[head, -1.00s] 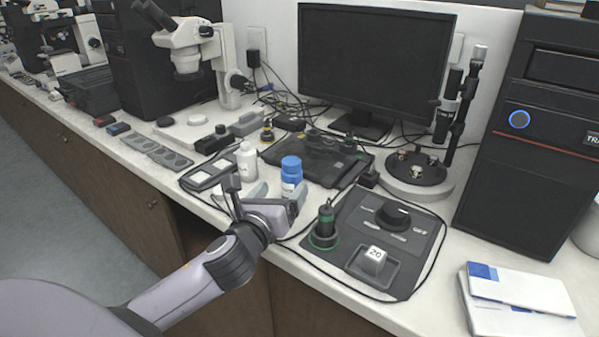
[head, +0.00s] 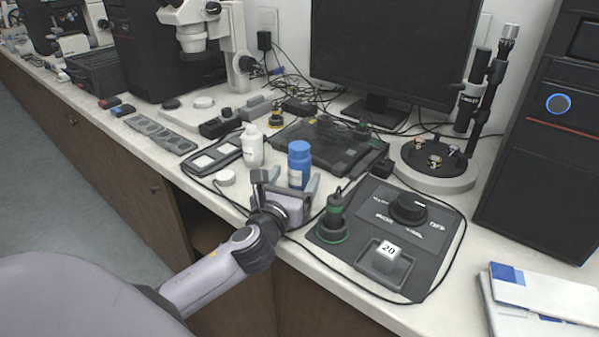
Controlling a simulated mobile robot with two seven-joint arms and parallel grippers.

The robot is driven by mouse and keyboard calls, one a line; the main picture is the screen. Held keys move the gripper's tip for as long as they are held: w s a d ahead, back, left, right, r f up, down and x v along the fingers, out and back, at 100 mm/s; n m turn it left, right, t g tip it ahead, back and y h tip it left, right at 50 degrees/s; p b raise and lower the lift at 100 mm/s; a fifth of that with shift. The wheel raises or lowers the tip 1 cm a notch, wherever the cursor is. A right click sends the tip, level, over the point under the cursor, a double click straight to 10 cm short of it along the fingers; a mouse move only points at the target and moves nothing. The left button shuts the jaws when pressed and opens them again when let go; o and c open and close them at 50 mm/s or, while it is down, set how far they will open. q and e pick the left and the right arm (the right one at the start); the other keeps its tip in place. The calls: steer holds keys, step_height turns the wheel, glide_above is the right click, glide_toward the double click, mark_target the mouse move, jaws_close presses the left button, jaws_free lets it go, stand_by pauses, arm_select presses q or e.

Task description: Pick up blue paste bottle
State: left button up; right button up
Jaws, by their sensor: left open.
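My left gripper (head: 287,183) reaches in from the lower left, low over the bench edge. It is open, with its fingers spread on the near side of the bottle. The bottle's lower part is partly hidden by the gripper. I cannot tell whether the fingers flank or touch it. My right gripper is not in view.
A white bottle (head: 252,146) stands left of the blue one, with a white round lid (head: 225,177) in front. A black-and-green tool (head: 333,218) stands on a dark control unit (head: 425,222) to the right. A dark tray (head: 325,145) lies behind. Cables run along the bench.

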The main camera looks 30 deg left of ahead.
mark_target(302, 164)
arm_select(q)
steer(key=x, duration=0.5)
steer(key=shift+w+a, duration=0.1)
steer(key=shift+w, duration=0.3)
steer(key=c, duration=1)
steer(key=shift+c, duration=0.8)
steer(key=shift+r, duration=0.15)
